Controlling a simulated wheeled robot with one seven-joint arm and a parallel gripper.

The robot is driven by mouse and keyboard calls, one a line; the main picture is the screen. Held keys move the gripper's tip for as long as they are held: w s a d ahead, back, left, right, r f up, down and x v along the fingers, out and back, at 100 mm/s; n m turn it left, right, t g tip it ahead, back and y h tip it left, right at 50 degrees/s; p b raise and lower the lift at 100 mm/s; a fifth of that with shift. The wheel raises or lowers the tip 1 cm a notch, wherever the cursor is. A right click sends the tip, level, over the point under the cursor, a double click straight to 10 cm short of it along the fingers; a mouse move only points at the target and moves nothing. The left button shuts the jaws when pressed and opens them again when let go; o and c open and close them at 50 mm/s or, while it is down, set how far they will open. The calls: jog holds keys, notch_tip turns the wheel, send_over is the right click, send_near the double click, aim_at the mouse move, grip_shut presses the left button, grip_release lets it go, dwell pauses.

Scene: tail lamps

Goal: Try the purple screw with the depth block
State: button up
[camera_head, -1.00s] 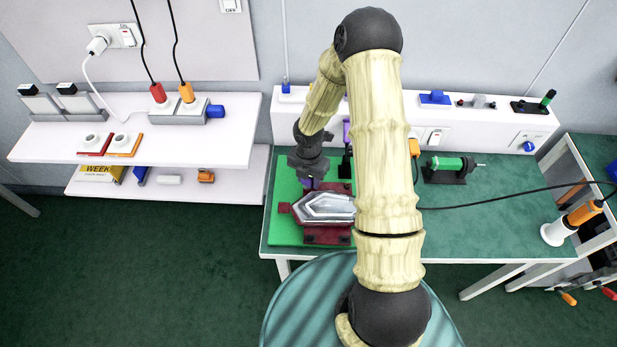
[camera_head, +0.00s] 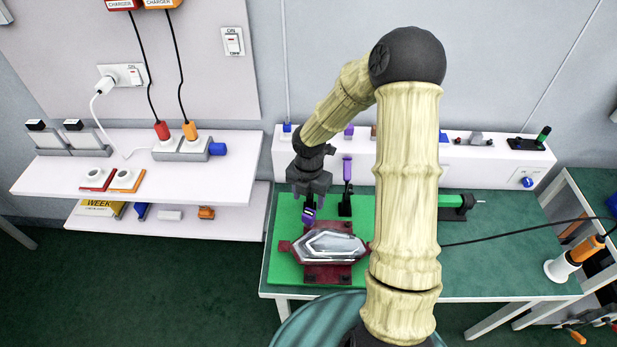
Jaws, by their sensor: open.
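A clear and silver tail lamp (camera_head: 333,245) lies on a dark red fixture (camera_head: 328,272) on the green mat (camera_head: 285,262). My gripper (camera_head: 309,203) points down just behind the lamp's left part, its fingers small and dark. A small purple block with a pale mark (camera_head: 308,214) shows right at the fingertips; I cannot tell whether it is the depth block or whether the fingers touch it. My jaws are open. A purple-handled tool (camera_head: 347,170) stands upright in a black holder to the right of my gripper. I cannot make out a purple screw.
My arm hides the middle of the bench. A green cylindrical tool (camera_head: 452,201) lies right of it, with a black cable in front. A white ledge (camera_head: 465,160) with small parts runs along the back. White shelves (camera_head: 235,175) stand at left. Bare bench (camera_head: 490,265) lies at right.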

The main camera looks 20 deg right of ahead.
aim_at(309, 212)
notch_tip(309, 212, up, 8)
jog(key=shift+f, duration=0.2)
jog(key=shift+w, duration=0.1)
dwell(0.9)
dwell(0.4)
dwell(1.6)
